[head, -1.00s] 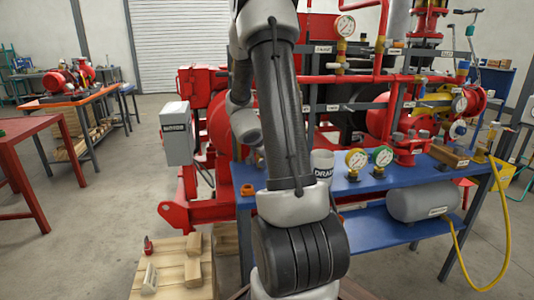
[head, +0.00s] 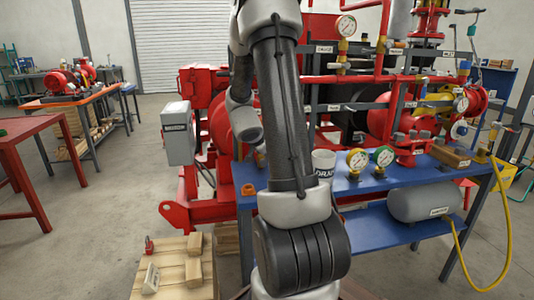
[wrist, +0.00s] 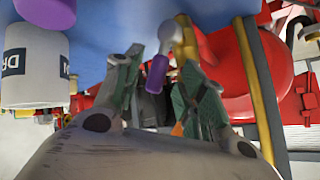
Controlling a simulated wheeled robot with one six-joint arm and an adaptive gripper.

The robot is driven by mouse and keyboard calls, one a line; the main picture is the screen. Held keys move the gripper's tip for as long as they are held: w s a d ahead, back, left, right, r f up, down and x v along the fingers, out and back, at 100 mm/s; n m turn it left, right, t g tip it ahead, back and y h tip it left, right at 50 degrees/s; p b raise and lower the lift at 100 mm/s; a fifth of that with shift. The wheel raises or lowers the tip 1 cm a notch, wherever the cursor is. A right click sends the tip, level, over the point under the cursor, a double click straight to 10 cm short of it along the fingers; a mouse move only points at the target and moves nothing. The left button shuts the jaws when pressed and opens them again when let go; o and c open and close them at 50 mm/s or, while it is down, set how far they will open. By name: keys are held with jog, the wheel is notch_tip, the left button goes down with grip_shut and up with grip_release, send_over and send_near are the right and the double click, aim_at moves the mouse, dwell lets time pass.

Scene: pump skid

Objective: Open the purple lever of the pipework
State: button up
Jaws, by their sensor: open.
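A purple lever handle (wrist: 157,73) shows in the wrist view, with a pale grey rounded end above it in the picture. It appears between the two fingers of my gripper (wrist: 163,62), which are apart with green-grey pads. No finger clearly touches the lever, and I cannot tell how deep it sits between them. In the head view my arm hides the lever and most of my gripper.
A white cup marked DRAIN (wrist: 33,68) is at the left in the wrist view; it also stands beside my arm in the head view (head: 323,166). A larger purple part (wrist: 47,13) lies above it. Two gauges (head: 370,160) stand on the blue bench (head: 400,187). Red pipework is close behind.

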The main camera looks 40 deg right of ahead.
jog(key=v, duration=0.6)
jog(key=shift+a, duration=0.2)
jog(key=shift+s+r, duration=0.1)
jog(key=shift+s, duration=0.05)
